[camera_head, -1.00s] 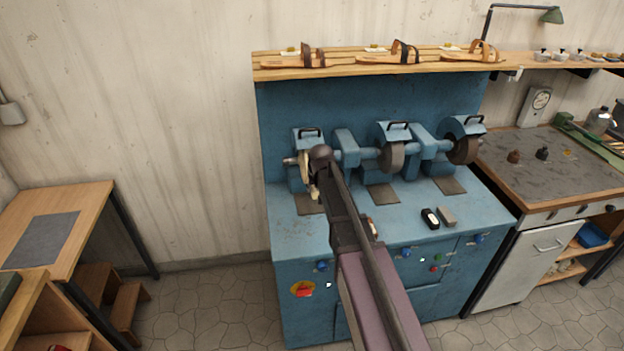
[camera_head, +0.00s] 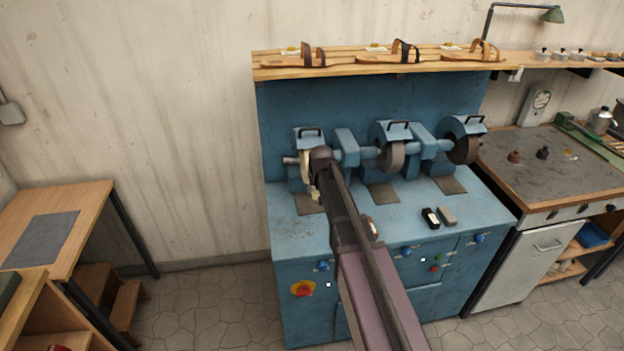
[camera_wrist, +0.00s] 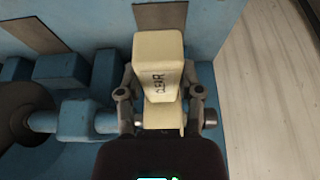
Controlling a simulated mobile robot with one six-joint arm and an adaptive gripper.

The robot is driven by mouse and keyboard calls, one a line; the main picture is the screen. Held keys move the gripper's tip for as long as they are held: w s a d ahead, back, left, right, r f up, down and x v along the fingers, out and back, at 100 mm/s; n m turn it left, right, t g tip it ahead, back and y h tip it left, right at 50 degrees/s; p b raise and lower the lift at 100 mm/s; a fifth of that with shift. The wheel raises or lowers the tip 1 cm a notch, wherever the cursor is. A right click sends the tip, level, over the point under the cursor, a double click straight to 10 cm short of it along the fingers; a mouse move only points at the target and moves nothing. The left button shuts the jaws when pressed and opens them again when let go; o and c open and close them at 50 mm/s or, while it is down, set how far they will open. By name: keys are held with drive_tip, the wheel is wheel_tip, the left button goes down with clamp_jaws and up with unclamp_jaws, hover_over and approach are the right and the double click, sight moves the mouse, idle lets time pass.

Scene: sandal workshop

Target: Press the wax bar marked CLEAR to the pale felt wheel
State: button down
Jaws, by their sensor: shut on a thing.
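In the wrist view my gripper (camera_wrist: 159,94) is shut on a cream wax bar (camera_wrist: 158,62), with a finger on each side. The word CLEAR shows on its face. A pale wheel (camera_wrist: 164,117) on a shaft lies just below the bar in the picture; I cannot tell whether they touch. In the head view the pale wheel (camera_head: 305,165) is at the left end of the blue grinding machine, mostly hidden behind my arm. My gripper is at that wheel there, and its fingers and the bar are too small and covered to make out.
Two darker wheels (camera_head: 391,157) (camera_head: 465,150) stand to the right on the same machine. A red button (camera_head: 303,289) is on the front. Sandals line the shelf (camera_head: 370,69) above.

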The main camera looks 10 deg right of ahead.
drive_tip(key=s+f+b, duration=0.1)
drive_tip(key=s, duration=0.5)
drive_tip(key=shift+s+f, duration=0.15)
drive_tip(key=shift+f, duration=0.1)
idle(0.3)
